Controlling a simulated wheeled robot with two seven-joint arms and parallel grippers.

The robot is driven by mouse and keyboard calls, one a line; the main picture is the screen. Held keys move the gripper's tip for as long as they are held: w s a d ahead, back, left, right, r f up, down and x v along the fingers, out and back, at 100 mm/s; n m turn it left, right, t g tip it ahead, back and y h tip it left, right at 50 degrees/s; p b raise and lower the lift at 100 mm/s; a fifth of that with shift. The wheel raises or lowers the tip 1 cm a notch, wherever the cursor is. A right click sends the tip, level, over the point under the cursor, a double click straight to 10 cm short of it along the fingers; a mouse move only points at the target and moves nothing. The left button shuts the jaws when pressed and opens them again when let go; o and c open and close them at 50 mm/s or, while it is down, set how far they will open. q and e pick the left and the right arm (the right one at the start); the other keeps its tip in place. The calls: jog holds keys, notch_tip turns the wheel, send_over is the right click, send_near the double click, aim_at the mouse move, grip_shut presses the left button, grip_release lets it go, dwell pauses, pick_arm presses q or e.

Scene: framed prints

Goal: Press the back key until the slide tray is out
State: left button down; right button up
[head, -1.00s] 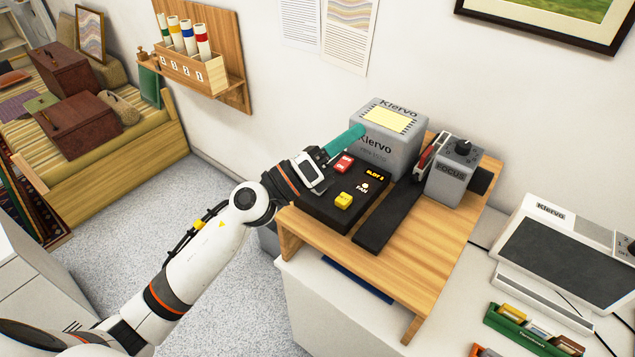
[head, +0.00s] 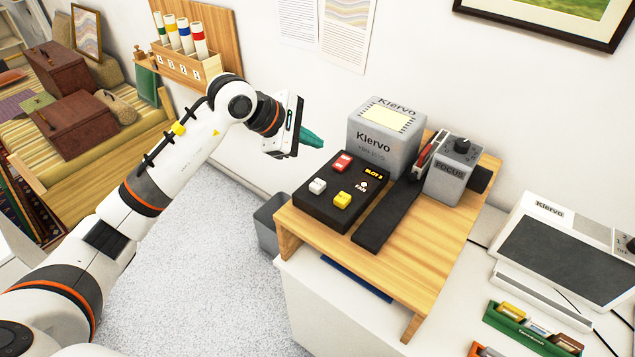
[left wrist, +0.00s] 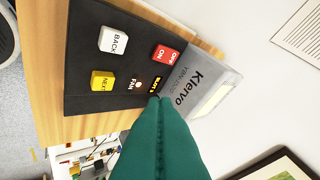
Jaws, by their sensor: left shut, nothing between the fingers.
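The slide projector's black control panel (head: 330,205) lies on a wooden stand beside the grey Kiervo box (head: 384,137). The white key (head: 317,186) at its left reads BACK in the left wrist view (left wrist: 114,40). A yellow key (head: 342,200) reads NEXT in the left wrist view, and a red ON/OFF switch (head: 342,161) sits behind. A black bar (head: 388,215), perhaps the slide tray, runs along the panel's right side. My left gripper (head: 312,138) is shut and empty, up and left of the panel, touching no key; its teal fingers (left wrist: 160,140) also show in the left wrist view. My right gripper is out of view.
The wooden stand (head: 425,255) sits on a white table. A grey FOCUS unit (head: 455,172) stands right of the bar. A green slide holder (head: 530,330) and a Kiervo viewer (head: 565,250) are at the right. A grey bin (head: 270,222) is on the floor.

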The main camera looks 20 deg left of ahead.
pick_arm(q)
jog(key=shift+f, duration=0.1)
jog(key=b, duration=0.4)
send_near(319, 183)
jog(key=w+d, duration=0.1)
jog(key=w+d+f, duration=0.2)
jog(key=w+d, duration=0.1)
jog(key=shift+f+b, duration=0.45)
jog(key=shift+b, duration=0.1)
jog(key=shift+f, duration=0.15)
dwell(1.1)
jog(key=shift+f+b, duration=0.3)
jog(key=shift+b, duration=0.3)
jog(key=shift+f+b, duration=0.85)
dwell(0.7)
jog(key=shift+r+p, duration=0.6)
jog(key=shift+r, duration=0.65)
